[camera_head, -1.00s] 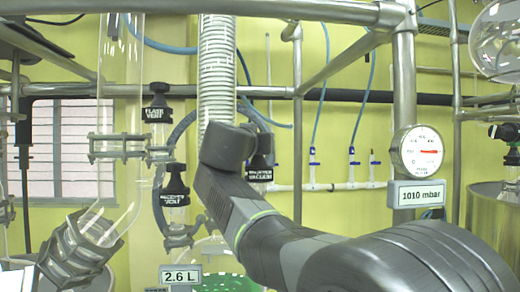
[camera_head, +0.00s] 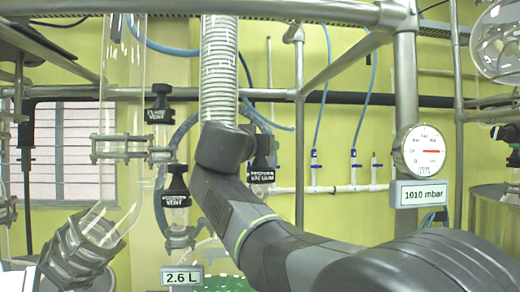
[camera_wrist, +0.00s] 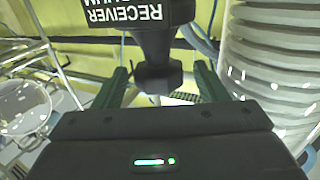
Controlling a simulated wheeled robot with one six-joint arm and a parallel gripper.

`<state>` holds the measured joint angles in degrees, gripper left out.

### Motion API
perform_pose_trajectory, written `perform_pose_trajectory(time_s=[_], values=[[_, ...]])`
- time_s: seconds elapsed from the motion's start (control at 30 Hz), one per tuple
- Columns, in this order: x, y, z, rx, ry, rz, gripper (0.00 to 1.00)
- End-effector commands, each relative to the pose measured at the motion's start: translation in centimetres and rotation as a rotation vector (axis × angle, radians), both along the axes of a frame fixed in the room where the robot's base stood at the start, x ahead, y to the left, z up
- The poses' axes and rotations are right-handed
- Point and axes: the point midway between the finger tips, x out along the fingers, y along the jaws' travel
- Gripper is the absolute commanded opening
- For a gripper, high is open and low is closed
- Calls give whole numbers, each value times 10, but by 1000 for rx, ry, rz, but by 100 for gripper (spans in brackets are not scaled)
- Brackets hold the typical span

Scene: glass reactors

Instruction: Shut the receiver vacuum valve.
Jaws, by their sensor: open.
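The receiver vacuum valve (camera_head: 261,175) shows in the head view just right of my wrist, with a black knob above a label plate. In the wrist view its label (camera_wrist: 125,12) is upside down at the top, and its black knob (camera_wrist: 158,82) sits between my fingers. My gripper (camera_wrist: 160,90) is open, with one green finger on each side of the knob. Gaps show on both sides of the knob, so the fingers do not appear to grip it. In the head view my fingers are hidden behind my wrist.
The flask vent valve (camera_head: 158,114) and receiver vent valve (camera_head: 175,197) stand to the left. A ribbed white hose (camera_head: 218,70) hangs beside my wrist. A gauge (camera_head: 419,152) sits above a 1010 mbar display (camera_head: 418,193). Metal frame bars (camera_head: 300,120) surround the area.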

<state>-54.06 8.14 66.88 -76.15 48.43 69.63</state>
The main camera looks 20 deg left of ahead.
Motion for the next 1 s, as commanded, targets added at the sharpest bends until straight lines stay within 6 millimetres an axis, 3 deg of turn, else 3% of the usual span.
perform_pose_trajectory(time_s=[0.3,0.5,0.7,1.0], values=[[-67,-8,-4,1,-1,6,66],[-99,-12,-3,2,1,4,66],[-116,-15,-2,0,1,2,66],[-120,-16,-1,0,2,0,66]])
